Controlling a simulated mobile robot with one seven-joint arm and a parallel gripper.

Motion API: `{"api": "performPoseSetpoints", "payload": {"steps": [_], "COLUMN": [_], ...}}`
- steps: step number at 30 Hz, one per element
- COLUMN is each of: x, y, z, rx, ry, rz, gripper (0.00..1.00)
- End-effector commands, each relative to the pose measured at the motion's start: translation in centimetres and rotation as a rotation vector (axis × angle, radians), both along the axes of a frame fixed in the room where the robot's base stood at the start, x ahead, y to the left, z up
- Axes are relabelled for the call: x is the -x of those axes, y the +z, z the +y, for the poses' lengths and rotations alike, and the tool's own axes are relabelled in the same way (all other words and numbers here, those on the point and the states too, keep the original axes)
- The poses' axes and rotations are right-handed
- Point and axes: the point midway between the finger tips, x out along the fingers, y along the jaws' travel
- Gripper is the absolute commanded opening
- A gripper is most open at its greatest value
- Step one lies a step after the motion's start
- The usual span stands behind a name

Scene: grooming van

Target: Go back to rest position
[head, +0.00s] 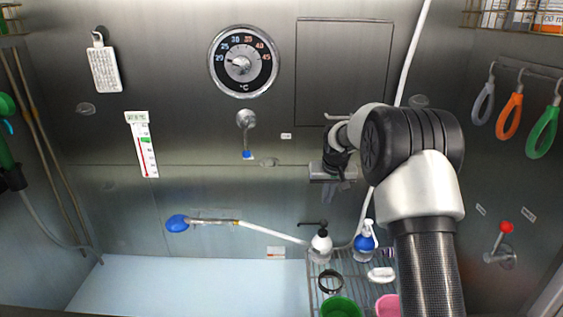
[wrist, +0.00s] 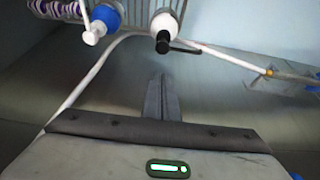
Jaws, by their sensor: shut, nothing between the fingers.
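My gripper (head: 337,190) hangs in front of the back steel wall in the head view, partly hidden by my own arm. In the wrist view its two fingers (wrist: 163,98) lie together with nothing between them. It is above the wire rack, apart from the bottles. A white bottle with a black pump (head: 321,243) and a blue bottle with a white pump (head: 365,240) stand at the rack's back; the wrist view shows the black-pump bottle (wrist: 164,27) and the blue bottle (wrist: 104,18).
The wire rack (head: 313,292) also holds a green bowl (head: 341,307) and a pink one (head: 388,305). A red-knobbed lever (head: 505,228) and colored loops (head: 511,115) are on the right wall. The pale tub floor (head: 190,285) is clear.

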Motion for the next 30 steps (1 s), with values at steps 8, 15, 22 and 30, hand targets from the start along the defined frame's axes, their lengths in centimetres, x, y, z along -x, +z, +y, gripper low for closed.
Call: {"api": "performPoseSetpoints", "payload": {"steps": [8,15,22,30], "x": [7.3,17.0,27.2,38.5], "y": [10.1,16.9,20.1,19.7], "z": [0.1,0.1,0.0,-0.1], "rx": [0.013,0.021,0.02,0.009], "ry": [0.007,0.006,0.002,-0.002], "rz": [-0.027,-0.045,-0.063,-0.083], "gripper": [0.0,0.0,0.0,0.0]}}
